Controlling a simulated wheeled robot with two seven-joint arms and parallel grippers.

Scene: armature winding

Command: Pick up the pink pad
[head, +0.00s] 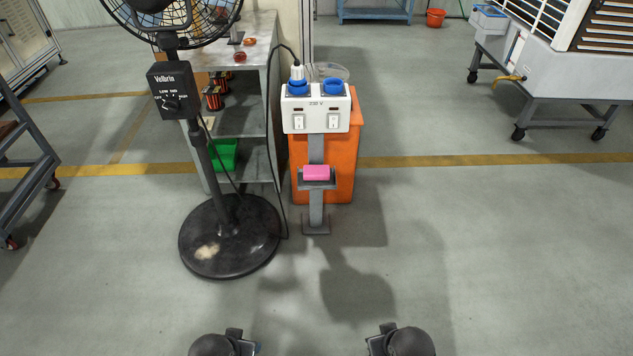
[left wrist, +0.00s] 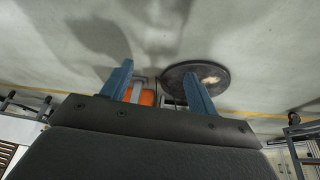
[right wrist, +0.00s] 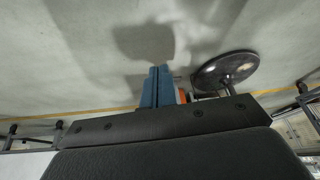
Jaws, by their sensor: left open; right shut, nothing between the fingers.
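The pink pad (head: 316,172) lies on a small grey shelf (head: 317,185) on the post of the socket stand, below the white switch box (head: 316,110). In the head view only my two dark arm parts show at the bottom edge, well short of the stand; the fingertips are not seen there. In the left wrist view my left gripper (left wrist: 158,85) has its blue fingers spread apart, with nothing between them. In the right wrist view my right gripper (right wrist: 157,85) has its blue fingers together, holding nothing. I cannot make out the pad in either wrist view.
A black pedestal fan with a round base (head: 255,250) stands left of the stand, its cable hanging close by. An orange bin (head: 343,165) is right behind the stand. A grey shelf unit (head: 262,60) is behind the fan. The floor in front and to the right is clear.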

